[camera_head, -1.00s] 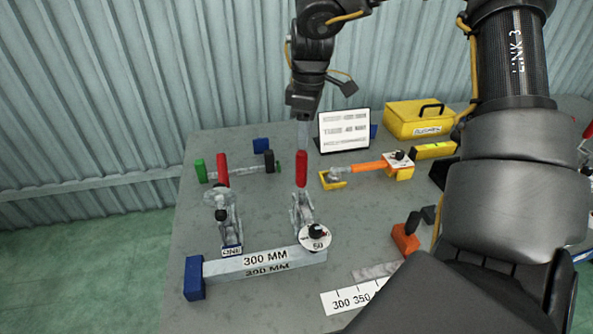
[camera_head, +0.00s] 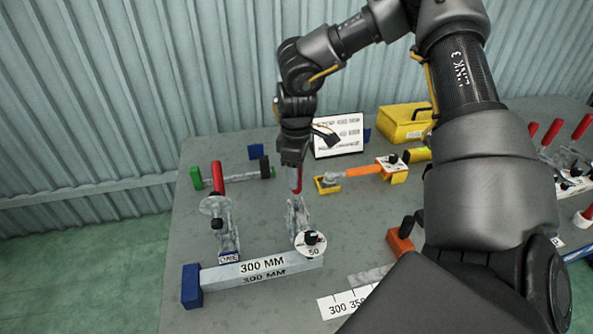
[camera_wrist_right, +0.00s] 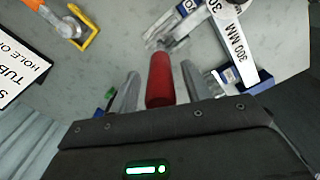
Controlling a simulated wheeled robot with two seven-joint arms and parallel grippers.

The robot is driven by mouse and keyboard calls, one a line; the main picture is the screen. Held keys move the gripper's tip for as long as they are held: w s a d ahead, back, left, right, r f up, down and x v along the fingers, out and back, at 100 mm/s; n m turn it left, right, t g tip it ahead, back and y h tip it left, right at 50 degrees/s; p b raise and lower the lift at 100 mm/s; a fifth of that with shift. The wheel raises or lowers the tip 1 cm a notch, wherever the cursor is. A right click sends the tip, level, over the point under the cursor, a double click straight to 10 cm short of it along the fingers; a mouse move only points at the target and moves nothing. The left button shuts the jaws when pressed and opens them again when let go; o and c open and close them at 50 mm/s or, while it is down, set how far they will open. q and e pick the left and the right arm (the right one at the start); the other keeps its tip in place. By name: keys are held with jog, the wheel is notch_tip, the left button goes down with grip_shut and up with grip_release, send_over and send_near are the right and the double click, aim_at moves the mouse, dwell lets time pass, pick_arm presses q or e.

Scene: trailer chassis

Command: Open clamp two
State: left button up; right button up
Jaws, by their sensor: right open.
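A toggle clamp (camera_head: 298,222) with an upright red handle stands mid-table, behind a round disc marked 50; no number on it is readable. My right gripper (camera_head: 296,178) points down over this handle. In the right wrist view the red handle (camera_wrist_right: 160,80) stands between the two open fingers (camera_wrist_right: 159,92), with gaps visible on both sides. Another clamp (camera_head: 226,235), labelled ONE, stands to the left with its red handle (camera_head: 218,178) up. My left gripper is not in view.
A 300 MM bar (camera_head: 262,268) with a blue end block (camera_head: 191,286) lies in front. An orange-handled tool (camera_head: 362,171), a sign (camera_head: 338,136) and a yellow box (camera_head: 403,124) are behind and right. More red-handled clamps (camera_head: 552,133) stand far right.

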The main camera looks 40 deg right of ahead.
jog(key=shift+f, duration=0.3)
grip_shut()
dwell(0.3)
